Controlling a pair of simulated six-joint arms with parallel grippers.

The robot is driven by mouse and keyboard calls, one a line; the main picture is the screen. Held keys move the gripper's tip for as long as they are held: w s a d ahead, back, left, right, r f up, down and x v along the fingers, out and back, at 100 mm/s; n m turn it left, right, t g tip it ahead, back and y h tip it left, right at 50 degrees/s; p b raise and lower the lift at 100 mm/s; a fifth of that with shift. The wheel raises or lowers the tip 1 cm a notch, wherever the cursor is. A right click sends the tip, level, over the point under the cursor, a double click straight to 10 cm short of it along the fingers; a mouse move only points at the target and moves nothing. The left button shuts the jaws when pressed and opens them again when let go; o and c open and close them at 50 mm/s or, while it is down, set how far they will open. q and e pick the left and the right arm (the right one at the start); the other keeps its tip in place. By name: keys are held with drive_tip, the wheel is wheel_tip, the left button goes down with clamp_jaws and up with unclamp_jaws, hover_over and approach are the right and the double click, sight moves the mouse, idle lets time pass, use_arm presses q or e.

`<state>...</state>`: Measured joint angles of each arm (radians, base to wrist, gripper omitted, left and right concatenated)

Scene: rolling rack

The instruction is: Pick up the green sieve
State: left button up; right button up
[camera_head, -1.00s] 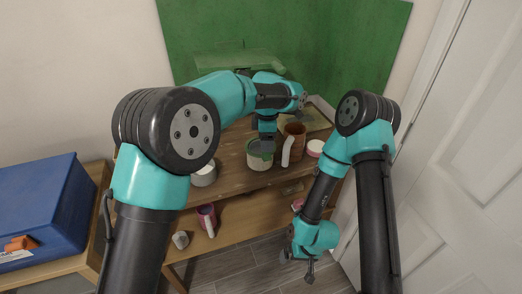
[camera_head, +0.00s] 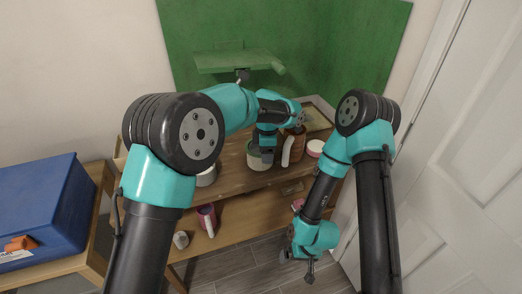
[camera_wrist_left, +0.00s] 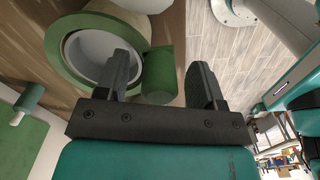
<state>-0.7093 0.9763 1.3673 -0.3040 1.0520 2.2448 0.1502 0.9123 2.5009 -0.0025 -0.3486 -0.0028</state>
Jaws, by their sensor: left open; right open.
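The likely green sieve is a round green-rimmed thing with a pale inside and a green handle. In the left wrist view its rim (camera_wrist_left: 70,65) is at upper left, and its handle (camera_wrist_left: 160,75) shows between my left gripper's fingers; contact cannot be told. In the head view its pale body (camera_head: 255,164) stands on the wooden table top, partly hidden by my left gripper (camera_head: 267,154). My left gripper also shows in the left wrist view (camera_wrist_left: 161,62), open. My right gripper (camera_head: 297,270) hangs low at the front right, open and empty.
A brown mug with a white handle (camera_head: 286,151) stands close right of the sieve. A white-lidded pot (camera_head: 315,147) is farther right, a grey pot (camera_head: 206,177) to the left. A pink mug (camera_head: 207,217) is on the lower shelf. A blue box (camera_head: 40,205) stands far left.

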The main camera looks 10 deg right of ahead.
use_arm(q)
clamp_jaws()
idle(0.5)
drive_tip(key=shift+r, duration=0.1)
drive_tip(key=shift+r, duration=1.65)
drive_tip(key=s+a, duration=0.2)
drive_tip(key=s, duration=0.5)
drive_tip(key=s+a+r, duration=0.1)
drive_tip(key=s+a, duration=0.1)
drive_tip(key=s, duration=0.6)
drive_tip(key=shift+s+a+r, duration=0.2)
drive_tip(key=shift+r, duration=0.05)
